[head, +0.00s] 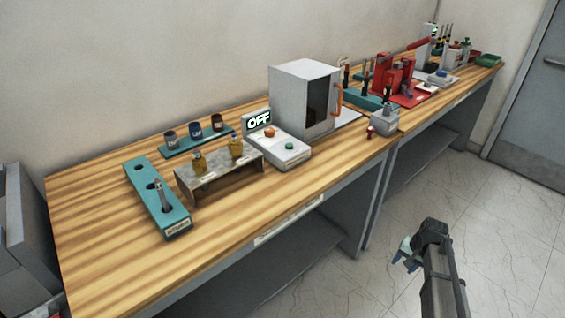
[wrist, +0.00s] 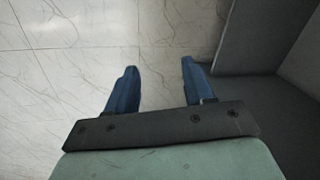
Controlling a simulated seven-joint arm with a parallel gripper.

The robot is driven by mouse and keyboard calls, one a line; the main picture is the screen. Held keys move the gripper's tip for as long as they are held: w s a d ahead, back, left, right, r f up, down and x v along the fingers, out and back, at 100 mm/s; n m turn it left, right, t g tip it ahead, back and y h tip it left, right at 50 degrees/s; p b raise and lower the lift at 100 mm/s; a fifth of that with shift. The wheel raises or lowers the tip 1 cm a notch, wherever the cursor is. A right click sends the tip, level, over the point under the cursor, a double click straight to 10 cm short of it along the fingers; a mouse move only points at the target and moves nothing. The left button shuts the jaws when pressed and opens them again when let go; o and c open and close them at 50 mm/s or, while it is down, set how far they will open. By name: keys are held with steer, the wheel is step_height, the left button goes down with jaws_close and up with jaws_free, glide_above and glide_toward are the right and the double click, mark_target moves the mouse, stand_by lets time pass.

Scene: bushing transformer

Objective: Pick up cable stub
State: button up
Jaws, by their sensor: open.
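My gripper (head: 402,255) is off the front of the bench, over the floor, far to the right of the block. In the wrist view, its two blue fingers (wrist: 155,85) are spread apart with nothing between them. The stub is not in the wrist view.
A grey stand (head: 225,176) with two yellowish pieces is right of the block. Behind it is a teal rack (head: 182,146) with dark cups. A control box (head: 282,150) reading OFF and a grey cabinet (head: 290,92) stand further right. The bench's front left is clear.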

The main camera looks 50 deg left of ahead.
steer(key=a+r+n+y, duration=0.1)
steer(key=a+r, duration=0.9)
steer(key=s+a+r+n+t, duration=0.1)
steer(key=a+r+n, duration=0.1)
steer(key=a+r, duration=0.8)
steer(key=a+r+n+y, duration=0.1)
steer(key=a+r, duration=0.9)
steer(key=r, duration=0.2)
steer(key=shift+s+a+r+n+y, duration=0.1)
steer(key=shift+s+a+n+y, duration=0.1)
steer(key=shift+a+n+y, duration=0.15)
steer(key=s+a+r+n+h, duration=0.1)
steer(key=s+a+r+n, duration=0.4)
steer(key=s+a+n, duration=0.4)
step_height(320, 180, up, 16)
steer(key=n+h, duration=0.4)
steer(key=n, duration=1.5)
glide_above(196, 149)
steer(key=s, duration=0.1)
steer(key=shift+n+g, duration=0.25)
steer(key=shift+g, duration=0.05)
step_height(196, 149, down, 10)
steer(key=shift+w+a, duration=0.1)
steer(key=f, duration=0.3)
steer(key=shift+w+d, duration=0.2)
steer(key=shift+w, duration=0.15)
steer(key=shift+f, duration=0.5)
